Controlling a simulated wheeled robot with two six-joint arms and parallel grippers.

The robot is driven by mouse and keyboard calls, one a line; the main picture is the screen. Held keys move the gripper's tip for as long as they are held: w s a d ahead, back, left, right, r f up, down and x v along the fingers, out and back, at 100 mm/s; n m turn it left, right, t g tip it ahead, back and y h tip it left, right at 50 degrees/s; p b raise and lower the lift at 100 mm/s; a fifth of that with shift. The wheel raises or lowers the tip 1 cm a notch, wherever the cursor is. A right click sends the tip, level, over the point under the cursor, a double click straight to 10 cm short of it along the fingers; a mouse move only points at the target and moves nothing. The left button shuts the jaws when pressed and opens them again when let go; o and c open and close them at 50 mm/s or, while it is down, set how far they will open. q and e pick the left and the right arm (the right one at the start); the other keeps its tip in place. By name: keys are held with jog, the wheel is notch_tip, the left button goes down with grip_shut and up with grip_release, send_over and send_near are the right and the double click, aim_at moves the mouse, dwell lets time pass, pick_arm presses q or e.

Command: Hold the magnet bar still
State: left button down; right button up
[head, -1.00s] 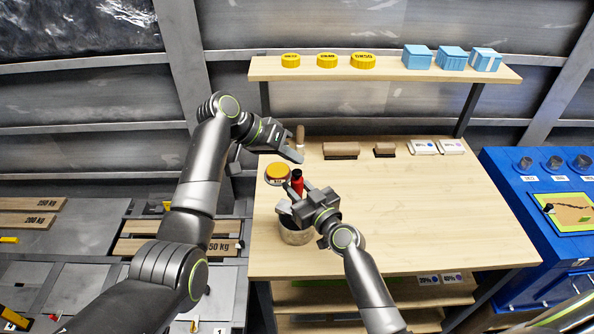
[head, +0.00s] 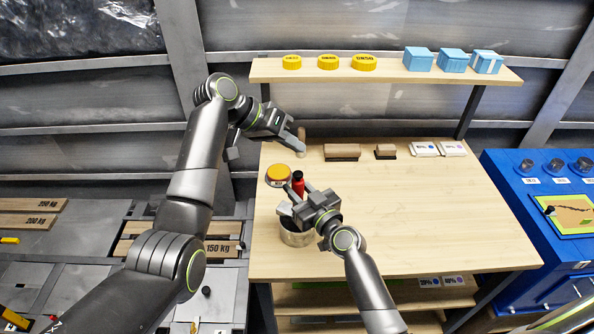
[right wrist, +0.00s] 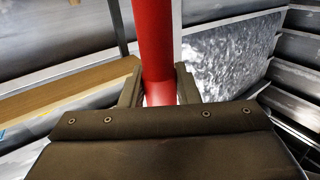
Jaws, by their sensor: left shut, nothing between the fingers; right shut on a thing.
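The magnet bar (head: 298,184) is red with a dark top and stands upright at the left part of the wooden table. My right gripper (head: 296,201) is shut on it. In the right wrist view the red bar (right wrist: 155,50) passes between the two fingers (right wrist: 158,90), which touch its sides. Below it is a round metal container (head: 297,238); whether the bar's lower end is inside it is hidden by the gripper. My left gripper (head: 297,144) is higher, over the table's back left corner, shut and empty, apart from the bar.
An orange-topped round item (head: 278,174) stands close left of the bar. A small wooden peg (head: 301,142) is near my left gripper. Brown blocks (head: 341,152) and white packs (head: 424,149) line the table's back. The table's middle and right (head: 430,210) are clear.

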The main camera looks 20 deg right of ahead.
jog(key=o, duration=1.2)
jog(key=shift+c, duration=0.2)
jog(key=shift+s, duration=0.1)
